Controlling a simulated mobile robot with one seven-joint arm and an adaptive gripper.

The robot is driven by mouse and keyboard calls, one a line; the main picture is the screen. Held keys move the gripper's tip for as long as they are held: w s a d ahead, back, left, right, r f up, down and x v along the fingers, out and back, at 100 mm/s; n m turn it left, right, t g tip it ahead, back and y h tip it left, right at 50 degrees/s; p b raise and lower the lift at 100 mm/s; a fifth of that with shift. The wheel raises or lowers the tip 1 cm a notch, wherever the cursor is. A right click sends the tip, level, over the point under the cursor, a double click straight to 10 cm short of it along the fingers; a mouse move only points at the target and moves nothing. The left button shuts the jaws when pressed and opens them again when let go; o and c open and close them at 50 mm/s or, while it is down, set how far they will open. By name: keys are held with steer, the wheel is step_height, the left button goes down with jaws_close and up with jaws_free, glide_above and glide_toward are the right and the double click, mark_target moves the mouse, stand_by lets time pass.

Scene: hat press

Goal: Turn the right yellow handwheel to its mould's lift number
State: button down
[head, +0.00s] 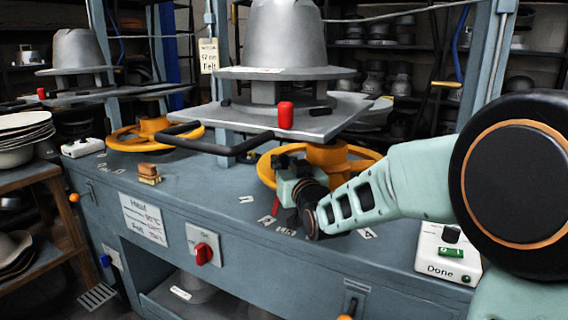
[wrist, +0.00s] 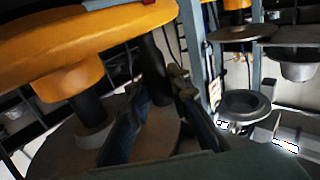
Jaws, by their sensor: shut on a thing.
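The right yellow handwheel (head: 345,160) lies flat under the grey lower plate (head: 300,112) of the right press, above the blue-grey bench. My gripper (head: 290,178) is at its front left rim, shut on it; my wrist and arm cover part of the wheel and the bench marks. In the wrist view the wheel's yellow rim (wrist: 80,45) fills the upper left, and the fingers (wrist: 165,85) close near a dark post; the exact contact is unclear. A red pointer (head: 275,205) shows below the wheel. Bench numbers (head: 268,220) are too small to read. The grey mould (head: 287,35) sits above.
A tag (head: 208,55) on the left post reads "Felt" with a millimetre figure. A second yellow handwheel (head: 135,135) stands left. A label sheet (head: 145,218) and red switch (head: 203,252) are on the bench front. A "Done" box (head: 445,255) with a green button stands right.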

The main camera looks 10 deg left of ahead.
steer(key=c, duration=2)
jaws_free()
steer(key=shift+s+a, duration=0.2)
steer(key=shift+a, duration=0.25)
steer(key=shift+o, duration=1)
steer(key=shift+d, duration=0.15)
steer(key=v, duration=0.7)
steer(key=shift+s, duration=0.2)
steer(key=shift+d, duration=0.1)
